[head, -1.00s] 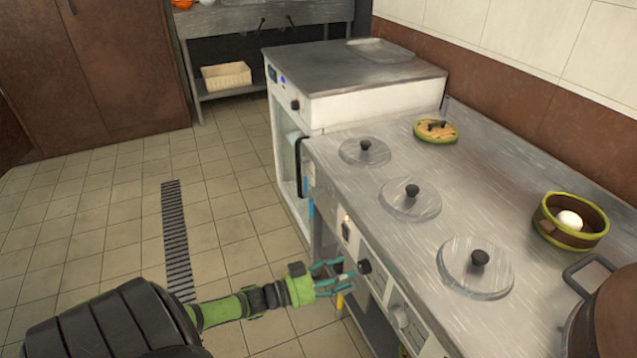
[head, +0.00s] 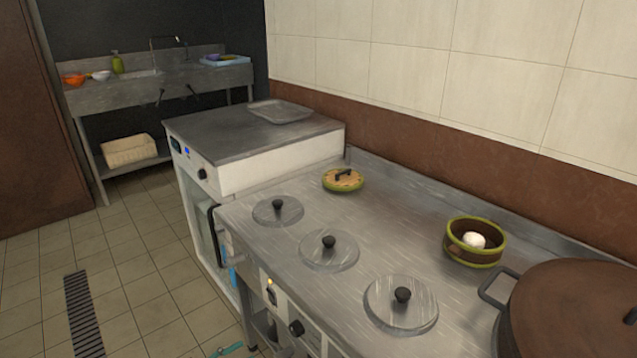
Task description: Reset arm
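Only a small teal fingertip of my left gripper (head: 228,349) shows at the bottom edge of the head view, below the front of the steel counter (head: 345,232). The rest of that gripper and its arm are out of the picture, so its opening is hidden. I see nothing held at the visible tip. My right gripper is not in view.
Floor (head: 130,270) is clear at left.

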